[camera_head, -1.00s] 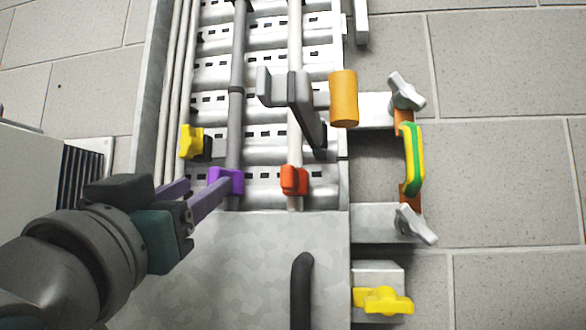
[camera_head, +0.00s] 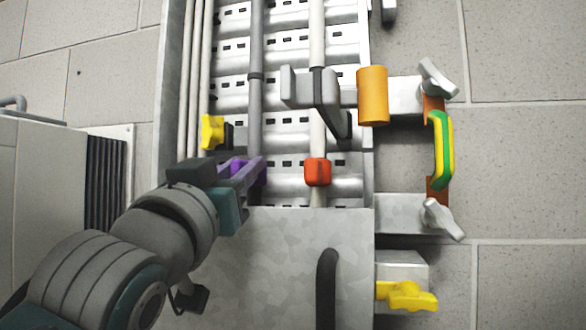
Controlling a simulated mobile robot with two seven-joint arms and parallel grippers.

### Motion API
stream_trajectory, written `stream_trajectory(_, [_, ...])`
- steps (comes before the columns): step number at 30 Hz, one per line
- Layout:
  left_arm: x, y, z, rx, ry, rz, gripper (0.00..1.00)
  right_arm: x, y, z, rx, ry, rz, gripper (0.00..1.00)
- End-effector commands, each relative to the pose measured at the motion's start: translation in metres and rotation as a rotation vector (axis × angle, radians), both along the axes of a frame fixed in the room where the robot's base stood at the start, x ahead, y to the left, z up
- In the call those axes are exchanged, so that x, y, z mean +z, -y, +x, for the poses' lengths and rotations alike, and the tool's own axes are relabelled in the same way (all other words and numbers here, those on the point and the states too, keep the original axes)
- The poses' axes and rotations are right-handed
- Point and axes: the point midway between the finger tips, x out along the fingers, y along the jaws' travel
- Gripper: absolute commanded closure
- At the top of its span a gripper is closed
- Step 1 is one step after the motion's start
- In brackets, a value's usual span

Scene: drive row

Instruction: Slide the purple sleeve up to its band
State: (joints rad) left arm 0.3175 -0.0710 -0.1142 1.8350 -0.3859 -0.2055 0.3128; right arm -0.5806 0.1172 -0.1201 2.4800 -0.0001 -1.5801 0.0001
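The purple sleeve (camera_head: 262,171) sits low on the dark grey rod, near the top edge of the plain metal panel. A dark band (camera_head: 256,77) circles the same rod well above it, with bare rod between. My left gripper (camera_head: 247,172) comes in from the lower left, its fingertips at the sleeve and partly overlapping it. I cannot tell whether the fingers are closed on it. My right gripper is not in view.
A red sleeve (camera_head: 317,172) sits on the pale rod to the right. A grey bracket (camera_head: 318,92) and orange cylinder (camera_head: 372,95) stand above it. A yellow knob (camera_head: 212,132) is just up-left of the purple sleeve. A black curved handle (camera_head: 327,285) is below.

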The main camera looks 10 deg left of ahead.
Motion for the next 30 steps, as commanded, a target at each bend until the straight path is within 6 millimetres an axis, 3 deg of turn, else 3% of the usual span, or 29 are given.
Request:
stream_trajectory(1, [-0.0001,-0.0001,-0.0001,0.0,0.0,0.0,0.81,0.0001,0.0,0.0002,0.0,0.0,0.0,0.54])
stream_trajectory(6, [0.0,0.0,-0.0001,0.0,0.0,0.0,1.0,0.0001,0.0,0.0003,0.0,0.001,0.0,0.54])
stream_trajectory(30, [-0.0001,0.0001,-0.0002,0.0,0.0,0.0,1.0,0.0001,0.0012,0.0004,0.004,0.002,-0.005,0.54])
